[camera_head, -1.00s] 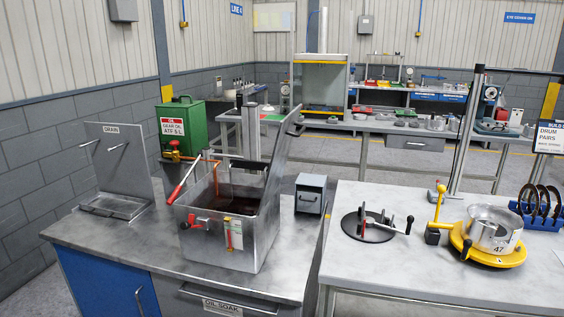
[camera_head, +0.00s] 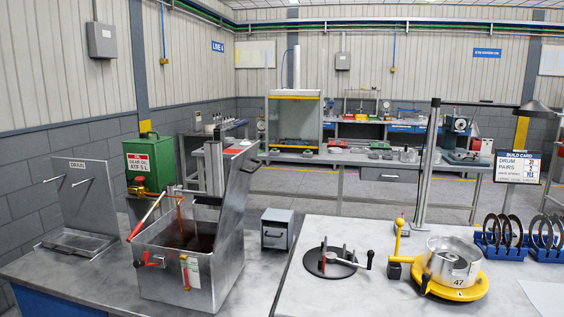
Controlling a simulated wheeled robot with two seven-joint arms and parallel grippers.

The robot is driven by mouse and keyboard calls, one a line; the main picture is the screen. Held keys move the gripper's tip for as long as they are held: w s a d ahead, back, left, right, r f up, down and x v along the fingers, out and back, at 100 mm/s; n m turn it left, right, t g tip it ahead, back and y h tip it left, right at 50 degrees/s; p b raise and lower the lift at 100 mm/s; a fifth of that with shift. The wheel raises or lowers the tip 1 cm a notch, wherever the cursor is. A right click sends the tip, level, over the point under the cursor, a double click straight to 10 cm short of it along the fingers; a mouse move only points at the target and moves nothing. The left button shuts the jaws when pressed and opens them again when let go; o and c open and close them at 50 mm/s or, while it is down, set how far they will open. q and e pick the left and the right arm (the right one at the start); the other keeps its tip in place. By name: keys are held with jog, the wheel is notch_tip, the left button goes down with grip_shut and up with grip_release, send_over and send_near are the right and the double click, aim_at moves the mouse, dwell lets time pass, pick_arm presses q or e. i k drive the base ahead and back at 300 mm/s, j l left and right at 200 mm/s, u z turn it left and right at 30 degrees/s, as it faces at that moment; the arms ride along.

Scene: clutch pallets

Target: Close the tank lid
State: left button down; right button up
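The metal tank (camera_head: 176,277) stands on the left bench with its top open and dark oil showing inside. Its lid (camera_head: 233,178) stands raised, tilted up along the tank's right side, with a dark handle (camera_head: 252,166) near its upper edge. A lever with a red grip (camera_head: 140,226) leans over the tank's left rim. A small red-handled valve (camera_head: 152,259) and a level gauge (camera_head: 190,271) are on its front. Neither of my grippers is in view.
A drain tray (camera_head: 78,243) and a green gear oil can (camera_head: 149,163) stand left of and behind the tank. A small grey box (camera_head: 277,229) is on its right. The right bench holds a black fixture (camera_head: 330,262) and a yellow turntable (camera_head: 455,285) with a drum.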

aim_at(241, 168)
jog(key=l+z, duration=0.15)
jog(key=l, duration=0.55)
jog(key=l+z, duration=0.1)
jog(key=l, duration=0.6)
jog(key=i, duration=0.05)
